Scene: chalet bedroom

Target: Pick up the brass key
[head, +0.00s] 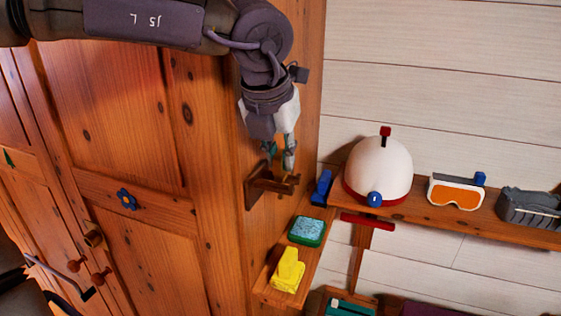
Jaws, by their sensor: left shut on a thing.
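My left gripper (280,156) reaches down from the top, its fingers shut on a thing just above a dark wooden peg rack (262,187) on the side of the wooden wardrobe. What it holds is too small and too covered by the fingers to make out. I cannot pick out the brass key clearly anywhere. I cannot tell whether the fingertips touch the rack. My right gripper is not in view.
The wardrobe (150,150) fills the left. A wall shelf (430,217) holds a white-and-red helmet (380,168), orange goggles (456,193) and a grey basket (530,207). A lower shelf (302,262) holds a green-blue sponge box (306,231) and a yellow object (288,272).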

